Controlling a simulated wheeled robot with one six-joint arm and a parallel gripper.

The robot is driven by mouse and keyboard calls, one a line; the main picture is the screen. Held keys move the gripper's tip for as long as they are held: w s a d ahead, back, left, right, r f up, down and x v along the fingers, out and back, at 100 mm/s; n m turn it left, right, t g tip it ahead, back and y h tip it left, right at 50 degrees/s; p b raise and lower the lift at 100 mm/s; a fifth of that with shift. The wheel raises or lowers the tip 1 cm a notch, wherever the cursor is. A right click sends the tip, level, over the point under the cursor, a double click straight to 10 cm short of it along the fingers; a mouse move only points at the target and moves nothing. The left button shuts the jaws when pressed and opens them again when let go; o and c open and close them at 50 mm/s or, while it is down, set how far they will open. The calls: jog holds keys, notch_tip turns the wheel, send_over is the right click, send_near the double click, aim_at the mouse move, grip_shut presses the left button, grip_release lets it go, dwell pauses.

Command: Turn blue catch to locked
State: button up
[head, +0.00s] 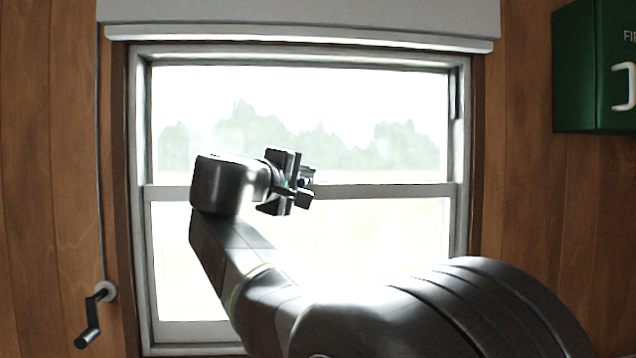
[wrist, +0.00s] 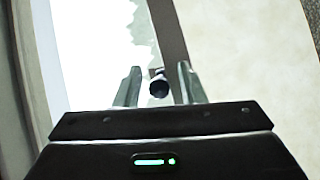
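The window (head: 300,190) fills the middle of the head view, with a horizontal meeting rail (head: 390,190) across it. My gripper (head: 306,188) is in front of this rail near its middle. In the wrist view its two fingers (wrist: 159,88) stand apart. A small dark knob-like part, which looks like the catch (wrist: 158,86), shows between the fingertips, with a gap on each side. Its blue colour is not clear there. In the head view my gripper mostly hides the catch, and its locked or unlocked position cannot be told.
A roller blind housing (head: 300,18) runs above the window. A crank handle (head: 90,320) hangs on the wood wall at left. A green box (head: 590,70) with a pale handle is on the wall at right.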

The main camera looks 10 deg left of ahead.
jog(key=shift+c, duration=0.2)
grip_shut()
jog(key=shift+w+a+m+g+h+p, duration=0.1)
jog(key=shift+a+m+g+h+p, duration=0.35)
jog(key=shift+m+h, duration=0.5)
jog(key=shift+a+m+g+h+p, duration=0.2)
jog(key=shift+m+g+h+p, duration=0.25)
jog(key=shift+h, duration=0.6)
jog(key=shift+o, duration=0.2)
grip_release()
